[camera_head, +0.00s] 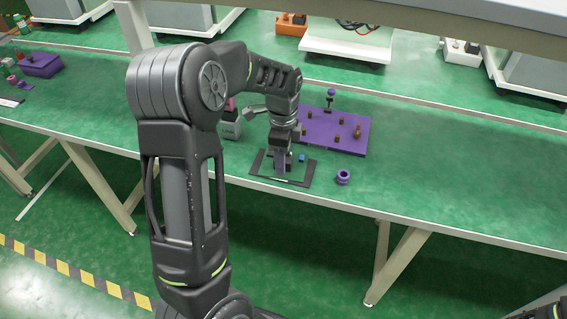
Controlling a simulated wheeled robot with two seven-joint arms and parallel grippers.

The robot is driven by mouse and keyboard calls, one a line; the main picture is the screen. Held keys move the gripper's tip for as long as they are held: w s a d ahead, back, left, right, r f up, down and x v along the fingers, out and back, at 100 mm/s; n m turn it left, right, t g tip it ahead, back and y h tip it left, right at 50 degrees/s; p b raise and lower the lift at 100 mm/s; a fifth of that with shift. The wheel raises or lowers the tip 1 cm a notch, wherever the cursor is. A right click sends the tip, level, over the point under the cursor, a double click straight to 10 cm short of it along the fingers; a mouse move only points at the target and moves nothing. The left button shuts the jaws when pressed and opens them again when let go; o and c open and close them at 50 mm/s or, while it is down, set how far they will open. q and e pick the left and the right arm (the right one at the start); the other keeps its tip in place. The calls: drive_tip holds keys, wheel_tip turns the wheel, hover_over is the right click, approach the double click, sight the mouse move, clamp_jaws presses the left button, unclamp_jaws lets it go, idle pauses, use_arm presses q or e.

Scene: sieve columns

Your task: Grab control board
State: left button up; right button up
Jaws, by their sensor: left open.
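My left arm reaches over the green table, and my left gripper (282,168) points down above a thin dark rectangular frame or mat (304,180) near the table's front edge. The left gripper is open. Whether its fingers touch anything between them is too small to tell. A flat purple board (345,142) with several small brown blocks and a dark knobbed post lies just behind and to the right of the gripper. I cannot tell for sure which thing is the control board. My right gripper is not in view.
A purple ring-shaped piece (343,176) and a small blue block (301,158) are right of the gripper. A grey box (231,128) stands left, partly hidden by my arm. A purple box (41,65) is far left. The table's right side is clear.

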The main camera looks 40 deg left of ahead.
use_arm(q)
drive_tip(key=shift+f, duration=0.35)
idle(0.3)
clamp_jaws()
idle(0.4)
